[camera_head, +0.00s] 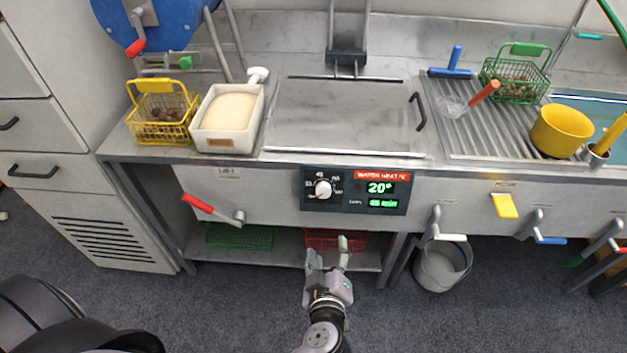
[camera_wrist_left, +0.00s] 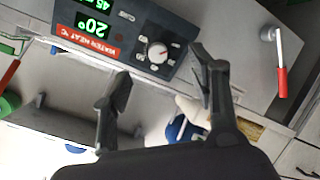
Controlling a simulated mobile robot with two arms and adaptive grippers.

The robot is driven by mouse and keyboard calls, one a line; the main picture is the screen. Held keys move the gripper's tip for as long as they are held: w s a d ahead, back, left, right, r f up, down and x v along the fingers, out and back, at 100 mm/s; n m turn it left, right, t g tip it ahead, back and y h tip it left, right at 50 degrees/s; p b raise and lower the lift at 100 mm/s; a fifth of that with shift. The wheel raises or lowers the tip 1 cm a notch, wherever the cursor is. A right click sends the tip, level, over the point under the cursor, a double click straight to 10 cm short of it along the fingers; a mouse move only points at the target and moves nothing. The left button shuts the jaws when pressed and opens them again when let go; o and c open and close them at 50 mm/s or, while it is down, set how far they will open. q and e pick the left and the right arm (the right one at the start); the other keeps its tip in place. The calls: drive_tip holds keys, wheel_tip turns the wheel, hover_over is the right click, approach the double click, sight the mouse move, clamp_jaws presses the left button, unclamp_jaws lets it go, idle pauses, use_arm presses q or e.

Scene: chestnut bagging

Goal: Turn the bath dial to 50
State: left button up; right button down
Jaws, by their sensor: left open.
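The bath dial (camera_head: 323,188) is a white round knob on a dark panel (camera_head: 350,203) on the counter's front, with a numbered scale around it. The green display (camera_head: 380,188) beside it reads 20°, with 45 min below. My left gripper (camera_head: 327,247) is open and empty, below and in front of the panel, apart from the dial. In the left wrist view the dial (camera_wrist_left: 157,52) shows beyond and above the two open fingers (camera_wrist_left: 162,88). My right gripper does not show.
A red-handled lever (camera_head: 198,203) sits left of the panel. A lidded bath (camera_head: 345,115) is above it. Yellow basket (camera_head: 162,113), white tub (camera_head: 228,118) and green basket (camera_head: 515,78) stand on the counter. A bucket (camera_head: 442,265) stands on the floor at right.

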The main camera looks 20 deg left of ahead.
use_arm(q)
wheel_tip(320, 180, up, 3)
drive_tip(key=a+n, duration=0.1)
drive_tip(key=p, duration=0.2)
approach(323, 192)
drive_tip(key=shift+y, duration=0.3)
drive_tip(key=x, duration=0.8)
drive_tip(key=shift+w+d+f, duration=0.1)
drive_tip(key=shift+f, duration=0.1)
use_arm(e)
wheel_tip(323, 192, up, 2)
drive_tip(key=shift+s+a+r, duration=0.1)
